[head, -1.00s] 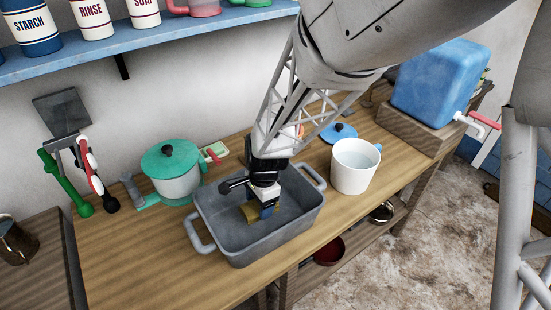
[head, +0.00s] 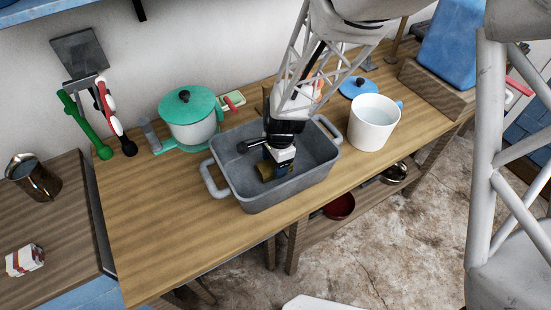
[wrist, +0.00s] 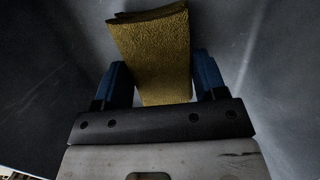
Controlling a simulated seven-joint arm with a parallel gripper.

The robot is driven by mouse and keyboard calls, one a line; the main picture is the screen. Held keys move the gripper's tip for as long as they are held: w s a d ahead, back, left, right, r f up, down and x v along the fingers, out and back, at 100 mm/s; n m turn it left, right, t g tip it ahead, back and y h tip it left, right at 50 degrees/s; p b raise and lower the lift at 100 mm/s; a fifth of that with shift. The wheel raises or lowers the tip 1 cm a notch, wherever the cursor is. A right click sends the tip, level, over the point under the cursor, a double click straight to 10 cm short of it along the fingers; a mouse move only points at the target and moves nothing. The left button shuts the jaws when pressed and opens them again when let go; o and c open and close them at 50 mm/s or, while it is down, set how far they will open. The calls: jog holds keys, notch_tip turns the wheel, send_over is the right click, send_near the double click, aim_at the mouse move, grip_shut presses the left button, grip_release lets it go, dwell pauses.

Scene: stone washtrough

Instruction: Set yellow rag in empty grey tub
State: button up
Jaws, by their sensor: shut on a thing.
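The grey tub (head: 262,202) stands on the wooden worktop, its two handles at its ends. My gripper (head: 275,168) reaches down inside it. The yellow rag (head: 264,172) is folded and held between the jaws, low within the tub's walls. In the wrist view, the blue fingers of my gripper (wrist: 161,80) flank the rag (wrist: 152,45), which sticks out past their tips. The tub's grey inner walls (wrist: 55,55) surround it. I cannot tell whether the rag touches the tub's floor.
A white mug (head: 372,125) stands right of the tub, with a blue lid (head: 357,88) behind it. A green-lidded pot (head: 192,115) stands to the left. Red (head: 340,207) and metal bowls sit on the shelf below. The worktop's front left is clear.

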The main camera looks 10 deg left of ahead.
jog(key=shift+f, duration=0.1)
jog(key=o, duration=1)
jog(key=r, duration=0.4)
jog(key=w+d+r, duration=0.1)
jog(key=r, duration=0.7)
jog(key=shift+w+d+r, duration=0.1)
jog(key=shift+w+d, duration=0.05)
dwell(0.4)
